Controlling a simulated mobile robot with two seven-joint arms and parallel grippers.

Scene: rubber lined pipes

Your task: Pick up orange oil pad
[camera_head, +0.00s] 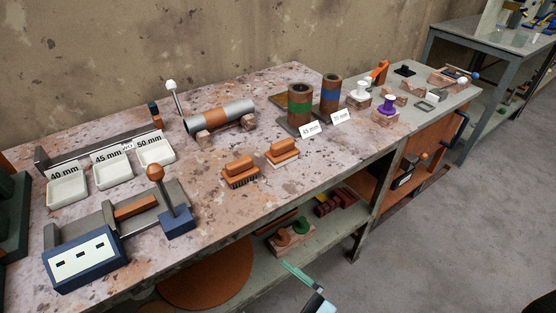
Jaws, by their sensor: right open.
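An orange round-topped piece (284,237) sits beside a green one (301,225) on a small wooden holder on the shelf under the workbench; it may be the orange oil pad. Two orange-brown brush-like blocks also lie on the bench top, a nearer one (240,171) and a farther one (283,151); which of these is the pad I cannot tell for sure. My right gripper (302,278) enters at the bottom centre, open, in front of the bench and apart from the holder. My left gripper is out of view.
The speckled bench top (215,212) bears white labelled trays (113,173), a blue box (85,262), a lever, a pipe (220,118) and upright cylinders (300,103). Red-brown pieces (335,201) lie on the shelf. A bench leg (369,215) stands right of them. The floor at right is clear.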

